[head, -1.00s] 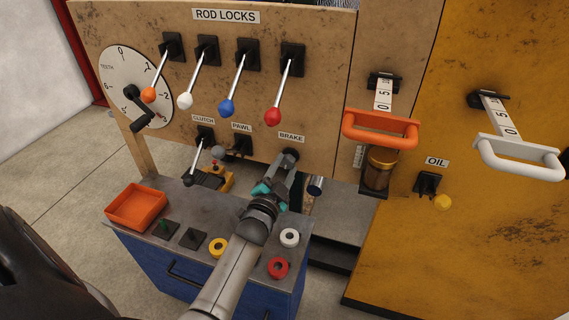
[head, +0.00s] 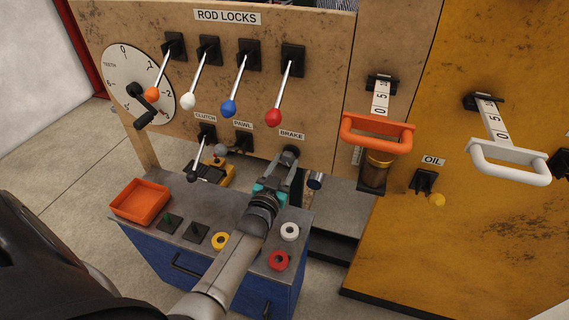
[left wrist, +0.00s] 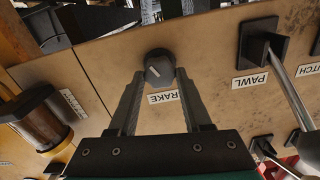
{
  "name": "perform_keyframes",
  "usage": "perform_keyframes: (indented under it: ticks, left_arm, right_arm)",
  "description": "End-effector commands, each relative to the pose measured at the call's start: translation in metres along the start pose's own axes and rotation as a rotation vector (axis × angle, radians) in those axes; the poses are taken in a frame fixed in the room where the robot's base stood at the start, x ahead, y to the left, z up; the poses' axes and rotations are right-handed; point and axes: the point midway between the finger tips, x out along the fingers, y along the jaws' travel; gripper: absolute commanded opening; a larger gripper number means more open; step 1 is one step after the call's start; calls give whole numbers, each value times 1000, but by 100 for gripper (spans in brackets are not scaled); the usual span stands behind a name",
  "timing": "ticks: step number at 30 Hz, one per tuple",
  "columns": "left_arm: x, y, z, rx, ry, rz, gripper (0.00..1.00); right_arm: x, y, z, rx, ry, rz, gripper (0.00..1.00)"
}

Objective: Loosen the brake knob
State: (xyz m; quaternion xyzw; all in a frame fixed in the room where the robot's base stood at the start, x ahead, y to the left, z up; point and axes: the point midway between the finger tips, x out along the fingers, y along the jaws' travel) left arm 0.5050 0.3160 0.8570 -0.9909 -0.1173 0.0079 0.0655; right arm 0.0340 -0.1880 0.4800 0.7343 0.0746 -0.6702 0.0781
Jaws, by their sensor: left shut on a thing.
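The brake knob (head: 290,154) is a dark round knob on the tan panel, just above my left gripper and below the BRAKE label (head: 291,135). In the left wrist view the knob (left wrist: 159,66) shows a pale mark on its face. My left gripper (head: 286,163) reaches up to it from below, with one finger on each side. In the left wrist view the fingertips (left wrist: 160,74) flank the knob and are shut on it. How deep they grip is hard to tell. My right gripper is not in view.
Rod-lock levers with coloured balls, such as the red one (head: 273,117), hang above the knob. The clutch lever (head: 197,163) is to the left. A blue cabinet (head: 155,249) below carries an orange tray (head: 141,201) and rings. An orange handle (head: 377,134) juts out at right.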

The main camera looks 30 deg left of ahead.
Motion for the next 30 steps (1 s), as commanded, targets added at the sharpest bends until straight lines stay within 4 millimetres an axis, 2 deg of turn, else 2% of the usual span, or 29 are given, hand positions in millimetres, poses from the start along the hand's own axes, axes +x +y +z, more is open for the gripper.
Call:
perform_keyframes:
  ticks: [14,15,22,30]
  left_arm:
    - [0,0,0,-11,0,0,0]
    - [0,0,0,-11,0,0,54]
    - [0,0,0,-10,0,0,78]
    - [-1,0,0,-10,0,0,78]
  right_arm:
    - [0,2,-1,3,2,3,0]
    - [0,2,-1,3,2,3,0]
    - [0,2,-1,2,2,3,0]
    - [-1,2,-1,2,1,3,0]
